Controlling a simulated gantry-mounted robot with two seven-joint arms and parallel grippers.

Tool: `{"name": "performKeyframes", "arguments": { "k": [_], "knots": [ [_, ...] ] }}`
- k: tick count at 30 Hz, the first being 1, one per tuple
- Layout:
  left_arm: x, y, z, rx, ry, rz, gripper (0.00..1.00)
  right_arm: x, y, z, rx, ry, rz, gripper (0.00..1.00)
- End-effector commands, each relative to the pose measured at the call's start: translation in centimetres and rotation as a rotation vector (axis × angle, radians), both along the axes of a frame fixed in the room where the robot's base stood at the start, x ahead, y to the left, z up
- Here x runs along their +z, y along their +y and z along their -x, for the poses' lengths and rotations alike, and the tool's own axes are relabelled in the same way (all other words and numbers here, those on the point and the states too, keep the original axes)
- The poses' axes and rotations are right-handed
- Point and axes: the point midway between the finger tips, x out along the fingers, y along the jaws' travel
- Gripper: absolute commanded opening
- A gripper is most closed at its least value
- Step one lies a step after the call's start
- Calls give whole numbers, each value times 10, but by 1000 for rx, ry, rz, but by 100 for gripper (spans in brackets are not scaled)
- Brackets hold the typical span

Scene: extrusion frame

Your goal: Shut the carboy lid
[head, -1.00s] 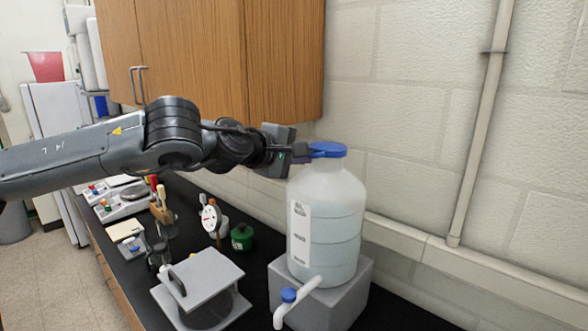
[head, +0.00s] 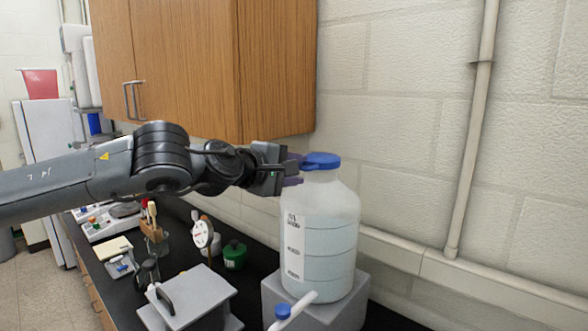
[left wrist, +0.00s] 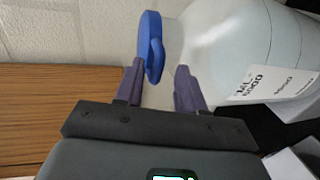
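The carboy (head: 322,235) is a translucent white bottle with liquid in it, upright on a grey block (head: 315,303). Its blue lid (head: 321,160) sits over the mouth and looks level; I cannot tell whether it is fully seated. The lid (left wrist: 150,45) and its tab also show in the left wrist view. My left gripper (head: 294,171) is open beside the neck, left of the lid, with the upper finger near the lid's rim and the lower finger near the shoulder. In the left wrist view its purple fingers (left wrist: 160,85) are apart, with nothing clamped. My right gripper is not in view.
A wooden cabinet (head: 200,65) hangs above and behind my left arm. A white spigot with a blue knob (head: 283,311) sticks out in front of the carboy. A grey stand (head: 192,297), a green jar (head: 234,255) and balances (head: 110,220) crowd the black counter.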

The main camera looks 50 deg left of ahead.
Motion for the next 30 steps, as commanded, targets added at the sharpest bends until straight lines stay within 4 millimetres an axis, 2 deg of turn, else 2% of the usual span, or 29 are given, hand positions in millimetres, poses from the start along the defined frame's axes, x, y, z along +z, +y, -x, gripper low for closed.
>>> {"name": "performKeyframes", "arguments": {
  "k": [8, 14, 30],
  "knots": [
    [2, -1, 1, -2, -3, -1, 38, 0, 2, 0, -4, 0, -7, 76],
    [5, -4, 11, -4, -5, -2, 38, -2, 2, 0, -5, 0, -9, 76],
    [21, -19, 84, -2, -6, -3, 38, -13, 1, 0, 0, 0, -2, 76]
  ]
}}
